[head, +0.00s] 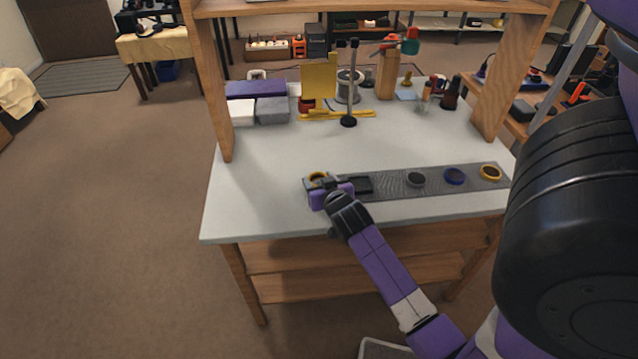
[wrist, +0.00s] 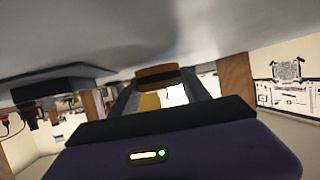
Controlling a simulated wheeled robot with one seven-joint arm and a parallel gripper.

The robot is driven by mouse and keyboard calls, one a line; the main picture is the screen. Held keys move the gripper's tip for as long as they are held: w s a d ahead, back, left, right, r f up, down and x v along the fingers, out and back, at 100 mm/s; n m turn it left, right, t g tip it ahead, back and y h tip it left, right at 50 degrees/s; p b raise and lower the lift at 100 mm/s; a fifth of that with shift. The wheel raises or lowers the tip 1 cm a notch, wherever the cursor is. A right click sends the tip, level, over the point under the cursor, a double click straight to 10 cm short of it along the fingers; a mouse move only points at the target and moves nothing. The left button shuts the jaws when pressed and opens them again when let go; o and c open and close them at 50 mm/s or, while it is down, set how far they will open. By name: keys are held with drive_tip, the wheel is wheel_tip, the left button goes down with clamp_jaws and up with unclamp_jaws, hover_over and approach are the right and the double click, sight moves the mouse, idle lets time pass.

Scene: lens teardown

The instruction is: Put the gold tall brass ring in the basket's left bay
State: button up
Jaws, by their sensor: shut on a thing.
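My gripper (head: 322,185) is low over the left end of the grey mat at the table's front. It is shut on a gold ring (head: 318,176), which shows just beyond the fingers. In the wrist view the ring (wrist: 157,76) is a brownish-gold band between the two fingertips, close to the pale table surface. I cannot tell whether it touches the mat. Another gold ring (head: 490,172) lies at the mat's right end. I cannot make out the basket or its left bay in either view.
A black stand (head: 351,90), purple and grey boxes (head: 272,110) and tools stand behind. The white tabletop (head: 260,165) is clear at left.

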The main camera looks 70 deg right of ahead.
drive_tip(key=shift+f, duration=0.3)
drive_tip(key=shift+f, duration=0.1)
drive_tip(key=o, duration=1.5)
drive_tip(key=shift+c, duration=0.2)
